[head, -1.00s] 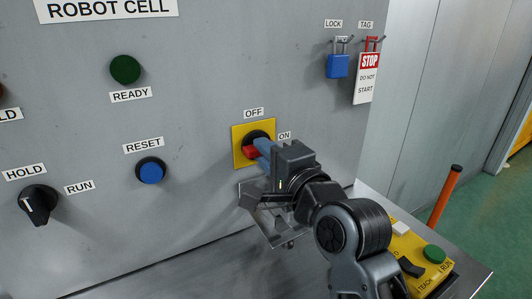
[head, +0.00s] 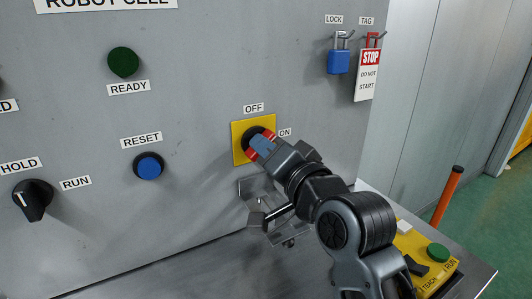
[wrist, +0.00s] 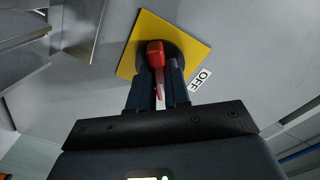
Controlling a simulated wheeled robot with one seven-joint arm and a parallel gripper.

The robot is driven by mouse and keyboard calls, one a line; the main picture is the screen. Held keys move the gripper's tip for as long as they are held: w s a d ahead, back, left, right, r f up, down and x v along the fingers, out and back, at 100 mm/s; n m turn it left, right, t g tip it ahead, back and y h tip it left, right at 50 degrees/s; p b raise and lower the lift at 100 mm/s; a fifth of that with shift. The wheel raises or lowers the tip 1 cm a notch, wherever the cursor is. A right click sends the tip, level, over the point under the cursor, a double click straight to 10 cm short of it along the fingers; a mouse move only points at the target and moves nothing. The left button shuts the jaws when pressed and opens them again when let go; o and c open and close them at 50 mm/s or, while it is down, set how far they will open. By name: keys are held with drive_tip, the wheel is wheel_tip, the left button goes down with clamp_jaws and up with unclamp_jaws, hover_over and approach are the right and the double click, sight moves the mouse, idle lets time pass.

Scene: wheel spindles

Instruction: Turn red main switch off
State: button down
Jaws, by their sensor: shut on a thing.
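The red main switch handle (head: 251,154) sits on a black round base on a yellow plate (head: 238,136), fixed to the grey panel. OFF is written above the plate and ON at its right. The handle is slanted, with red showing at the upper right and lower left of my fingers. My gripper (head: 262,146) is shut on the handle and covers its middle. In the wrist view the handle (wrist: 156,56) lies between the two dark fingers of my gripper (wrist: 158,76), with the OFF label (wrist: 199,80) to the lower right.
A blue padlock (head: 338,62) and a STOP tag (head: 369,74) hang on the panel at upper right. A metal bracket (head: 250,188) juts out below the switch. A blue RESET button (head: 149,166) is to the left. A yellow control box (head: 425,245) stands at lower right.

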drive_tip(key=shift+f+n+b, duration=0.15)
drive_tip(key=shift+n+b, duration=1.75)
drive_tip(key=shift+n, duration=3.1)
drive_tip(key=c, duration=1.1)
unclamp_jaws()
drive_tip(key=b+v, duration=0.1)
drive_tip(key=v, duration=0.6)
drive_tip(key=shift+s+d, duration=0.25)
drive_tip(key=shift+s, duration=0.1)
